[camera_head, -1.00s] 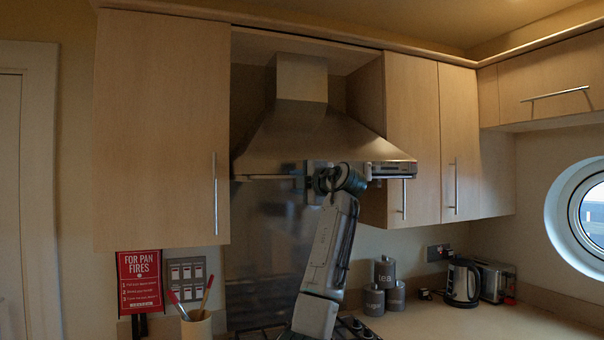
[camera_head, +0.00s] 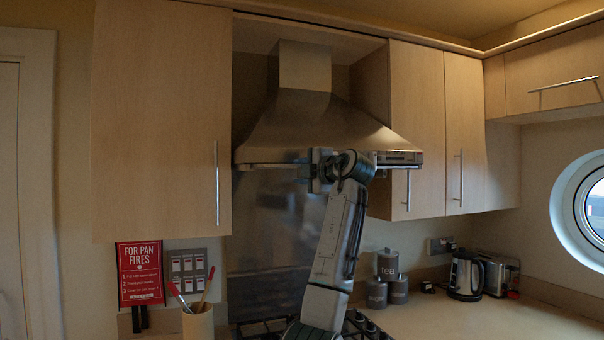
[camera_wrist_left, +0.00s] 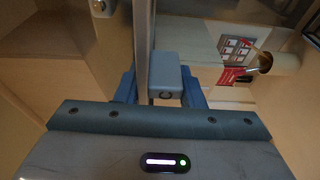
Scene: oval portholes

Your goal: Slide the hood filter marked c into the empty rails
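My left gripper (camera_head: 314,170) is just under the front edge of the steel cooker hood (camera_head: 300,128), pointing left in the head view. In the left wrist view its two blue fingers (camera_wrist_left: 160,92) flank a grey block (camera_wrist_left: 167,78) with a small round dark mark, perhaps the letter c. I take this block to be the hood filter's handle, and the fingers look shut on it. A thin metal edge (camera_wrist_left: 143,40), seen edge-on, runs up beside the block. The rest of the filter and the empty rails cannot be made out. My right gripper is not in view.
Wall cabinets (camera_head: 162,120) (camera_head: 416,130) flank the hood closely on both sides. Below are a utensil pot (camera_head: 198,322), grey canisters (camera_head: 387,264), a kettle (camera_head: 465,275) and a toaster (camera_head: 498,270). A red fire sign (camera_head: 140,272) hangs at left.

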